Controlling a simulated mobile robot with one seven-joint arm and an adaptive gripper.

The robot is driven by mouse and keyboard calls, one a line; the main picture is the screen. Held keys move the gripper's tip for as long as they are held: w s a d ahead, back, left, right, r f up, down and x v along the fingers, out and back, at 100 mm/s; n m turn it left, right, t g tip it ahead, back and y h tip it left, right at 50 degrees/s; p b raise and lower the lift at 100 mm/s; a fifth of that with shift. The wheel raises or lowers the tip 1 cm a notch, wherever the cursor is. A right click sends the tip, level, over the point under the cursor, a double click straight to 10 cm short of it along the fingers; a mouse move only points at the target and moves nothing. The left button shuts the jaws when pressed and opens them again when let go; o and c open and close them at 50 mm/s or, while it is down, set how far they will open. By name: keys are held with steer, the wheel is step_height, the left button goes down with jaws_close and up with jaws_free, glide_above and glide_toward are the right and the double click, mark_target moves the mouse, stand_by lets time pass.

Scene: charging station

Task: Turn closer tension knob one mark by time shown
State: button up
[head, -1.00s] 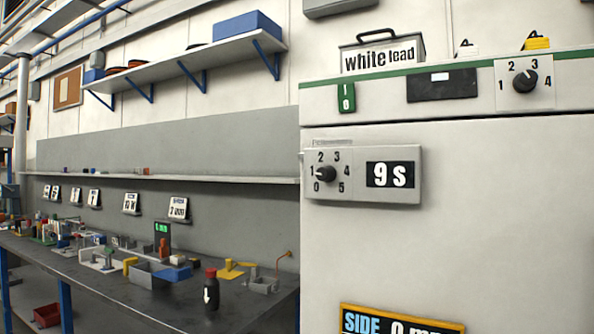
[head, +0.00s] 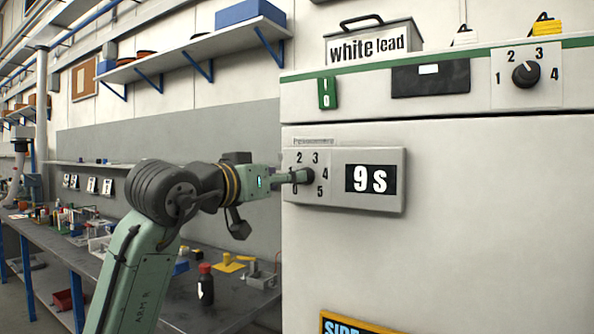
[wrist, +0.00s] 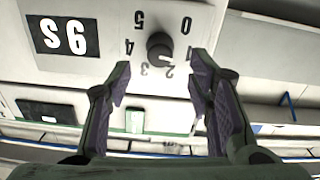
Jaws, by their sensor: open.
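The closer tension knob (head: 308,176) is a small dark dial on a light grey box, ringed by the marks 0 to 5. Beside it the time display (head: 371,179) reads "9 s". In the wrist view the knob (wrist: 160,46) and the display (wrist: 63,36) appear upside down. My gripper (wrist: 161,72) is open and empty, its two fingers spread to either side of the knob's line. In the head view my gripper (head: 299,176) reaches the dial from the left and partly covers it.
A second dial (head: 526,74), marked 1 to 4, sits higher on the right. A green switch (head: 327,93) and a dark panel (head: 430,78) are on the upper strip. A "white lead" tin (head: 372,45) stands on top. The cluttered workbench (head: 235,300) lies left, below my arm.

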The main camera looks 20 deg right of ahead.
steer(key=p+x, duration=0.1)
steer(key=x, duration=0.5)
steer(key=shift+d+p, duration=0.1)
steer(key=shift+p, duration=0.2)
jaws_close()
